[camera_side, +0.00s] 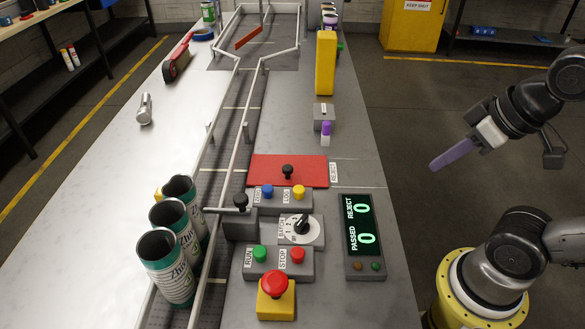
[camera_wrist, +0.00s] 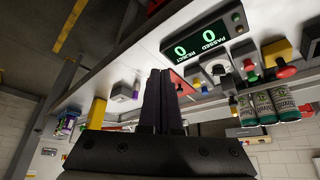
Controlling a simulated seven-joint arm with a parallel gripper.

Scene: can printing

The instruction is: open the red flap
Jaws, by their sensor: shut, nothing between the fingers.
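The red flap (camera_side: 308,174) is a flat rectangular plate lying level on the grey bench, beside the conveyor, in the side view. A black knob (camera_side: 288,171) stands up near its middle, and a REJECT label (camera_side: 334,172) is at its right edge. My gripper (camera_side: 433,167) is shut and empty, in the air off the bench's right side, well to the right of the flap. In the wrist view the shut fingers (camera_wrist: 161,72) hide part of the flap (camera_wrist: 176,77); its knob (camera_wrist: 180,88) shows just right of them.
A control panel with buttons and a dial (camera_side: 301,228) is in front of the flap, with a counter display (camera_side: 362,228) reading 0 and 0. Several cans (camera_side: 167,266) stand left. Air between gripper and bench is clear.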

